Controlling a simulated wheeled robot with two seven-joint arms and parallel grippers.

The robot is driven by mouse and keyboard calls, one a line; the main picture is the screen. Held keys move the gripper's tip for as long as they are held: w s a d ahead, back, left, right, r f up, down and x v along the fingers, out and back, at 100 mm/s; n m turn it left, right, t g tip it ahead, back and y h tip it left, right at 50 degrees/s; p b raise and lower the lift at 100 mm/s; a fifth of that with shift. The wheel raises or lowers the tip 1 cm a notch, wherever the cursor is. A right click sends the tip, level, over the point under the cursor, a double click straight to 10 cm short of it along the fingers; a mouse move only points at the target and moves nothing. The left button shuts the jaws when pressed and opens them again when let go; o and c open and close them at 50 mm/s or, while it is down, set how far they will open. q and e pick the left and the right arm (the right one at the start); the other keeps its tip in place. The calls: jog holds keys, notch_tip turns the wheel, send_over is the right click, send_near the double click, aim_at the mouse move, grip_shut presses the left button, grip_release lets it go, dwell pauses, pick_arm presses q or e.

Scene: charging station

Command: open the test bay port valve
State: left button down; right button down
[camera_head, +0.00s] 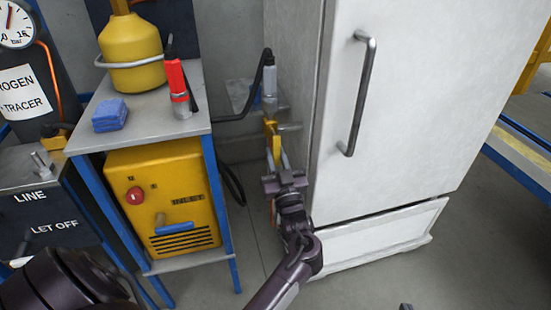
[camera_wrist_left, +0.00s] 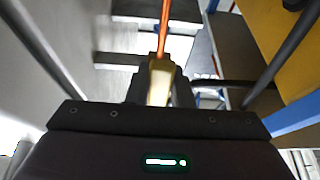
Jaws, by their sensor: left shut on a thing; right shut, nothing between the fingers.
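The port valve, a fitting with a yellow lever (camera_head: 270,128), sits in the gap between the blue-framed cart and the white cabinet. A grey cylindrical fitting (camera_head: 270,82) stands directly above it. My left gripper (camera_head: 280,168) reaches in from below and is shut on the yellow lever. In the left wrist view the pale yellow lever (camera_wrist_left: 161,82) sits between the fingers, with an orange hose (camera_wrist_left: 165,28) beyond it. The fingers hide part of the valve body. Only a small dark tip of what looks like my right gripper (camera_head: 405,306) shows at the bottom edge.
The white cabinet (camera_head: 400,110) with a bar handle (camera_head: 360,95) stands close on the right. The cart (camera_head: 150,125) on the left carries a yellow canister (camera_head: 131,48), a red-and-grey connector (camera_head: 178,85) and a blue cloth (camera_head: 110,115). A yellow machine (camera_head: 170,200) sits below.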

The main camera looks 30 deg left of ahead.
jog(key=shift+w+r, duration=0.1)
jog(key=shift+r, duration=0.05)
pick_arm(q)
jog(key=c, duration=1.3)
grip_release()
jog(key=shift+w, duration=0.1)
